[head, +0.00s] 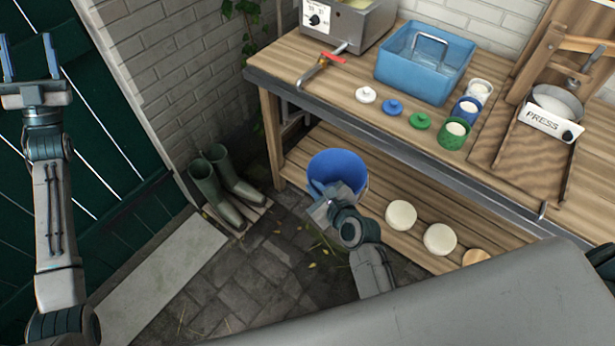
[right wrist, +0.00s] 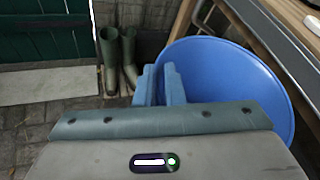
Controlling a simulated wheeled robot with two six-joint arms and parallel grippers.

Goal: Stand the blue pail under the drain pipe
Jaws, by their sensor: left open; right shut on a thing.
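The blue pail (head: 338,168) shows in the head view at the left part of the low shelf. Its open top faces up. Whether its base rests on anything cannot be told. My right gripper (head: 324,203) is shut on the pail's near side. In the right wrist view, the two fingers (right wrist: 162,84) are at the left of the pail's rim, and the pail (right wrist: 235,80) fills the right. The drain pipe (head: 312,72), with a red lever, runs from the steel vat to the bench's front edge, above the pail in the picture. My left gripper (head: 26,62) is open and empty by the green door.
The wooden bench (head: 300,55) holds a blue tub (head: 425,62), jars, lids and a press. The low shelf (head: 375,208) carries round pale cheeses (head: 401,214). Green boots (head: 226,182) stand left of the pail. The paving in front is mostly clear.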

